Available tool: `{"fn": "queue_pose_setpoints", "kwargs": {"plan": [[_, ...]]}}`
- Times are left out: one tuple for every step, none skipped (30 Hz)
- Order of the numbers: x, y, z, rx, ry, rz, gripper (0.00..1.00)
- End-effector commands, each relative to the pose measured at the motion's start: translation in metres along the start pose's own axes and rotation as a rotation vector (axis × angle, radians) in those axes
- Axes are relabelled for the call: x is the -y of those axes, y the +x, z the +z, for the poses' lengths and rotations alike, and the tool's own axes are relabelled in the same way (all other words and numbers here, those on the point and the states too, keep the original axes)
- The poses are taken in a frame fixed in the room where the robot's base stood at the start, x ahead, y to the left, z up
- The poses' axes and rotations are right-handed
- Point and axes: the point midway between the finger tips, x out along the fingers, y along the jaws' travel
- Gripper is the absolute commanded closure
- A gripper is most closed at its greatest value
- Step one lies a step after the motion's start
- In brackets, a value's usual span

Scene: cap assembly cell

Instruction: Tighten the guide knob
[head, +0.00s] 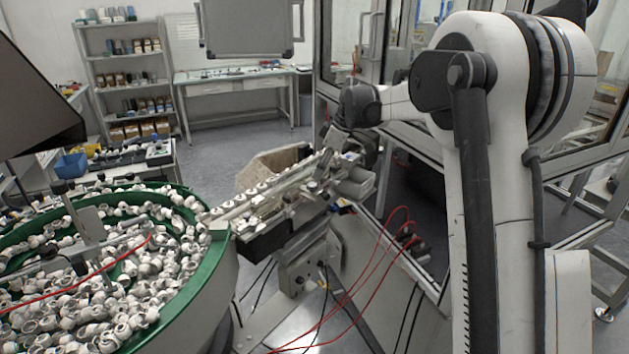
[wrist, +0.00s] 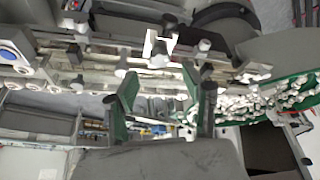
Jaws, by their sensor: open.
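The feed rail (head: 262,195) runs from the green bowl up to the right, with pale caps along it. Several dark and grey knobs stand along the rail in the wrist view, among them a grey knob (wrist: 205,45) and a dark knob (wrist: 76,57). I cannot tell which is the guide knob. My gripper (wrist: 167,85) is open, its green-padded fingers wide apart, with nothing seen between them but the rail behind. In the head view my wrist is over the rail's far end, and the fingers cannot be made out there.
A green-rimmed bowl (head: 222,226) full of white caps stands at the left; it also shows in the wrist view (wrist: 290,88). Red cables (head: 372,262) hang in front. A framed glass enclosure (head: 345,45) stands behind my arm.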

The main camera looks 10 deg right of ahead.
Motion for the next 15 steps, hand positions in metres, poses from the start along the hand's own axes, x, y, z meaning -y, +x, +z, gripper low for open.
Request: {"fn": "queue_pose_setpoints", "kwargs": {"plan": [[0.0, 0.009, -0.001, 0.0, -0.001, 0.0, 0.55], [-0.001, 0.014, -0.001, 0.0, -0.001, 0.0, 0.55], [-0.001, 0.021, -0.001, 0.0, -0.001, 0.0, 0.55], [0.0, 0.025, 0.0, 0.0, -0.001, 0.0, 0.55], [0.0, 0.03, 0.0, 0.0, -0.001, 0.0, 0.55], [-0.001, 0.035, -0.001, 0.0, -0.001, 0.0, 0.55], [-0.001, 0.039, -0.001, 0.0, 0.0, 0.0, 0.55], [0.0, 0.042, -0.001, 0.0, 0.0, 0.0, 0.55], [0.0, 0.045, -0.001, 0.0, 0.0, 0.0, 0.55], [0.0, 0.048, -0.001, 0.0, 0.0, 0.001, 0.55], [0.0, 0.05, -0.001, 0.0, 0.0, 0.001, 0.55], [0.0, 0.052, 0.0, 0.0, 0.0, 0.001, 0.55], [0.0, 0.053, 0.0, 0.0, 0.0, 0.001, 0.55], [0.0, 0.054, 0.0, 0.0, 0.0, 0.001, 0.55], [0.0, 0.055, 0.0, 0.0, 0.0, 0.001, 0.55]]}}
